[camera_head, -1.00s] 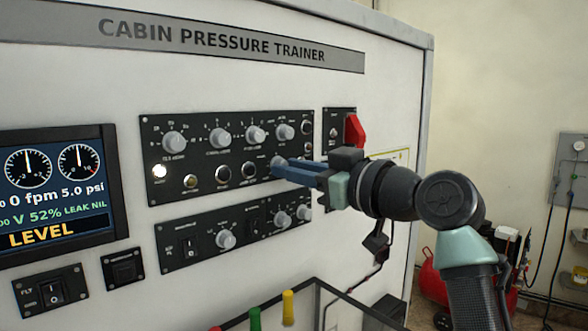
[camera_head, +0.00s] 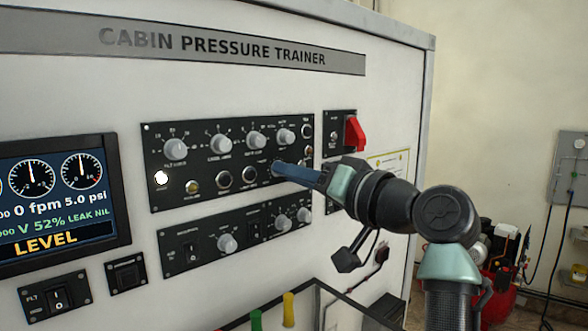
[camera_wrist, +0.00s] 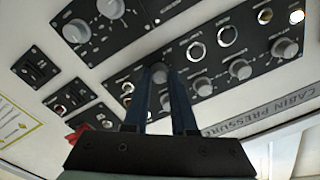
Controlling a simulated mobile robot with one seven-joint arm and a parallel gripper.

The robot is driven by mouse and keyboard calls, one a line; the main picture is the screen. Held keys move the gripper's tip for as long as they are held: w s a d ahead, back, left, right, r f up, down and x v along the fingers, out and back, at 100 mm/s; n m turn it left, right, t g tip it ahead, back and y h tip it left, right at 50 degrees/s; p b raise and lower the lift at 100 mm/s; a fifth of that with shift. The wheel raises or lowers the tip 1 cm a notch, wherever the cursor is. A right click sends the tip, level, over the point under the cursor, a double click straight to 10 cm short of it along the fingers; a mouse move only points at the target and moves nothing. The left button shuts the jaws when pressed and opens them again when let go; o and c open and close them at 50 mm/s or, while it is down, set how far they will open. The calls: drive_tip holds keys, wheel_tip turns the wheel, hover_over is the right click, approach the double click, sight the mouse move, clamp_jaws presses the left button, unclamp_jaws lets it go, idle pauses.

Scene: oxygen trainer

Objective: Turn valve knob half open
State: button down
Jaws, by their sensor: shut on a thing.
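The valve knob (camera_head: 277,167) is a small grey round knob at the lower right of the upper black control panel (camera_head: 205,176). My gripper (camera_head: 281,168) reaches it from the right, its blue fingers shut on the knob. The fingers hide most of the knob in the head view. In the wrist view, the knob (camera_wrist: 158,73) shows as a grey end between the two fingertips (camera_wrist: 160,76), and its pointer cannot be read.
Several other grey knobs (camera_head: 256,140) sit above and left of my gripper. A lower panel (camera_head: 184,254) is below. A red lever (camera_head: 354,133) stands out to the upper right.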

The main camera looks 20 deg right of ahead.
drive_tip(key=shift+m+p, duration=0.7)
drive_tip(key=shift+m, duration=1.4)
drive_tip(key=c, duration=0.7)
unclamp_jaws()
drive_tip(key=shift+s, duration=0.15)
drive_tip(key=shift+b+v, duration=3)
drive_tip(key=shift+v, duration=3.4)
